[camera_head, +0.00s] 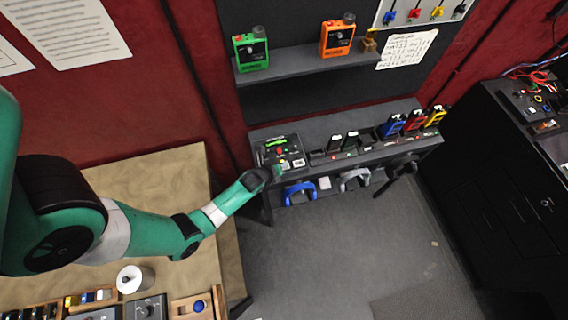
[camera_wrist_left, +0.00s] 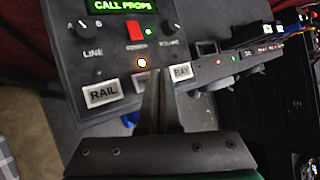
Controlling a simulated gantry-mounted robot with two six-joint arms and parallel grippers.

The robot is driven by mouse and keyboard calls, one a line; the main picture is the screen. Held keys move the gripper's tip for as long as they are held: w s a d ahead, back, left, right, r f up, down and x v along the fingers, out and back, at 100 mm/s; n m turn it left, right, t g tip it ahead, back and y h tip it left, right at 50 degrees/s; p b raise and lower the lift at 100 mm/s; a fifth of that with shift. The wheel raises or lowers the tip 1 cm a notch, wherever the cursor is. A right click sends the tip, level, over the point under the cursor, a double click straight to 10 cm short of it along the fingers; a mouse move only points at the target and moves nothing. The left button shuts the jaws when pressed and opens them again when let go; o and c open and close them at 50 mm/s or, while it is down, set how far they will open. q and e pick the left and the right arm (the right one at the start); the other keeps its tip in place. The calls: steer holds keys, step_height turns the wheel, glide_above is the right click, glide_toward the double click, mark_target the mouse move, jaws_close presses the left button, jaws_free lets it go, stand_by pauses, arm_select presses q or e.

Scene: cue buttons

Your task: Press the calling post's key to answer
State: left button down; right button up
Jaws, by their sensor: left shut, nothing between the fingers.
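The dark intercom box (camera_head: 283,152) stands at the left end of the low shelf. In the left wrist view its panel (camera_wrist_left: 112,60) carries a green display (camera_wrist_left: 122,5) reading "CALL PROPS" and a red button (camera_wrist_left: 134,32). Below are white keys marked RAIL (camera_wrist_left: 102,93) and BAY (camera_wrist_left: 182,72). A middle key (camera_wrist_left: 140,82) sits between them, its label mostly hidden by my fingers. A lamp (camera_wrist_left: 142,63) glows yellowish white above it. My left gripper (camera_wrist_left: 157,82) is shut and empty, its tips over the middle key; I cannot tell whether they touch. My right gripper is out of view.
Several belt packs and chargers (camera_head: 405,125) line the shelf to the right of the box. A blue headset (camera_head: 299,194) and a grey one (camera_head: 354,180) hang below. Green (camera_head: 251,52) and orange (camera_head: 337,38) packs stand above. A wooden table (camera_head: 150,185) is at left.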

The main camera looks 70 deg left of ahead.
arm_select(q)
steer(key=shift+f, duration=0.4)
steer(key=shift+f+b, duration=0.4)
steer(key=shift+b, duration=0.05)
stand_by(0.3)
steer(key=shift+r, duration=0.1)
steer(key=shift+r+p, duration=0.7)
steer(key=shift+p, duration=0.15)
step_height(320, 180, up, 5)
steer(key=p, duration=0.5)
steer(key=shift+r, duration=0.1)
steer(key=shift+d, duration=0.1)
stand_by(0.6)
